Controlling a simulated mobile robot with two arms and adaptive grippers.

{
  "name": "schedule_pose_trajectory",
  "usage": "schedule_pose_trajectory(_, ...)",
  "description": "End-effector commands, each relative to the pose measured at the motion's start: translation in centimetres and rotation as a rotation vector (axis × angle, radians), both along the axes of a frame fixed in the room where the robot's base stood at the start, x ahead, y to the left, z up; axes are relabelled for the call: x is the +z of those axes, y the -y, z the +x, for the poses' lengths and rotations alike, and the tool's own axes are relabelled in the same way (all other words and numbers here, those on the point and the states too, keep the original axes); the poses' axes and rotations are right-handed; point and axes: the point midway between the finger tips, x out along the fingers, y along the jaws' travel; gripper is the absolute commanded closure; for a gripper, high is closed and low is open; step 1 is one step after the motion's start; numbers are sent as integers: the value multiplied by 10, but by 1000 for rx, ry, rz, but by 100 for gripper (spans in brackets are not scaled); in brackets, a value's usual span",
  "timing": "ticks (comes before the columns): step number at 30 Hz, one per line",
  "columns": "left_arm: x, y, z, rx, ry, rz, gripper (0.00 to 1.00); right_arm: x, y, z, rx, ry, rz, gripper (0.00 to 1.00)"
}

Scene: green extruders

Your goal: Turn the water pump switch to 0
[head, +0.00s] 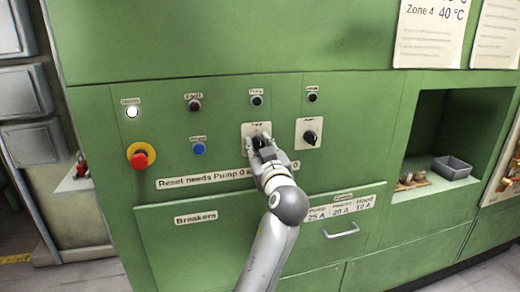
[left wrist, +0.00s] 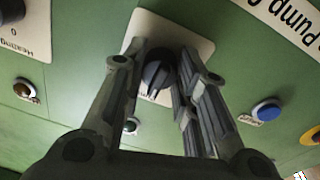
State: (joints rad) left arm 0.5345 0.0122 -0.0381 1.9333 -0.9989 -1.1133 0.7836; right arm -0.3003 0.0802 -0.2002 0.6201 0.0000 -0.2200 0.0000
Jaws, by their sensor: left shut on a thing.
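The water pump switch is a black rotary knob (left wrist: 157,74) on a cream plate (head: 249,129) in the middle of the green panel. In the head view my left gripper (head: 262,142) is at this plate and covers most of the knob. In the left wrist view its two fingers stand on either side of the knob, shut on it. A pale pointer mark on the knob points toward the bottom of that view. The switch's position numbers are hidden or too small to read. My right gripper is in neither view.
A second black knob (head: 310,137) on its own plate is close to the right. A blue button (head: 198,149) and a red-and-yellow emergency stop (head: 141,156) are to the left. A label strip (head: 205,178) and a drawer handle (head: 341,230) lie below.

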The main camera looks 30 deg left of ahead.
Motion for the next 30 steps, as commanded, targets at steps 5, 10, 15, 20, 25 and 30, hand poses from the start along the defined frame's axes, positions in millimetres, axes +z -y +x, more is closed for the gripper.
schedule_pose_trajectory(5,3,0,0,0,6,2,58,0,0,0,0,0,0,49)
schedule_pose_trajectory(10,2,0,0,0,4,1,49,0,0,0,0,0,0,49)
schedule_pose_trajectory(15,1,0,0,-1,2,1,49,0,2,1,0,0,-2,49)
schedule_pose_trajectory(20,-1,9,-7,-4,1,0,49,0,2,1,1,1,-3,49)
schedule_pose_trajectory(25,-3,30,-26,-3,2,-2,49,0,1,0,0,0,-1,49)
schedule_pose_trajectory(30,-4,48,-43,-3,2,-1,49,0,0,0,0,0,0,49)
